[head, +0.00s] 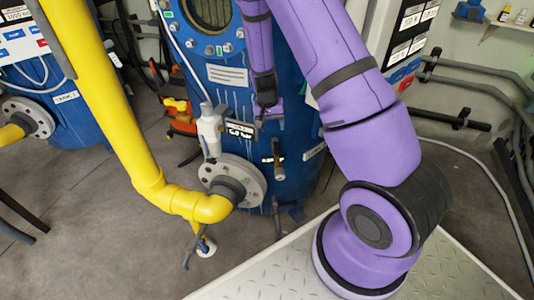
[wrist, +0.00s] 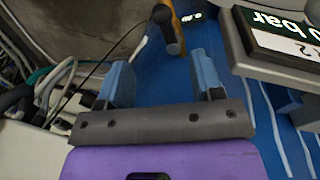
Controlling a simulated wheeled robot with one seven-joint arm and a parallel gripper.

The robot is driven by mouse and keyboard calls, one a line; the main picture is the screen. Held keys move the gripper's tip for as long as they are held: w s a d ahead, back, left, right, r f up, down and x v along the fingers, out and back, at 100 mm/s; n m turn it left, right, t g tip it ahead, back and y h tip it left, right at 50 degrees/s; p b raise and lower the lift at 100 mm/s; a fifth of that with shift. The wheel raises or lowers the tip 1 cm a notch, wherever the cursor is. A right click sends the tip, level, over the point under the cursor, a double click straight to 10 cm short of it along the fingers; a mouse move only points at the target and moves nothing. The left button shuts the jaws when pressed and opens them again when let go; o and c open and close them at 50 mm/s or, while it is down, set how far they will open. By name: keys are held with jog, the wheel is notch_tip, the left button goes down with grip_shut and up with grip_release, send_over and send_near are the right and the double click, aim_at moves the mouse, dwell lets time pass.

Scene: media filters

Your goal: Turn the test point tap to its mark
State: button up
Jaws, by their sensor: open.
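A small tap with a dark handle (head: 278,158) is mounted on the front of the blue tank (head: 290,180), below and slightly right of my gripper in the head view. In the wrist view a dark rounded handle (wrist: 167,28) with an orange-yellow part behind it shows at the top, beyond my fingertips. I cannot make out its mark. My gripper (head: 266,108) is in front of the tank. In the wrist view my gripper (wrist: 160,75) has its two blue-padded fingers wide apart, with nothing between them. The handle is ahead of the fingers, apart from them.
A label plate reading bar (wrist: 285,30) is close to the right finger; its display (head: 239,129) also shows in the head view. A white fitting (head: 209,130), a grey flange (head: 240,178) and a yellow pipe (head: 110,110) stand left. Cables (wrist: 60,85) lie left.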

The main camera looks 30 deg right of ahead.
aim_at(277, 149)
jog(key=f, duration=0.4)
jog(key=d+f, duration=0.1)
jog(key=f, duration=0.3)
jog(key=s+f, duration=0.1)
jog(key=f, duration=0.3)
jog(key=shift+s+d+f, duration=0.1)
jog(key=shift+d, duration=0.05)
grip_shut()
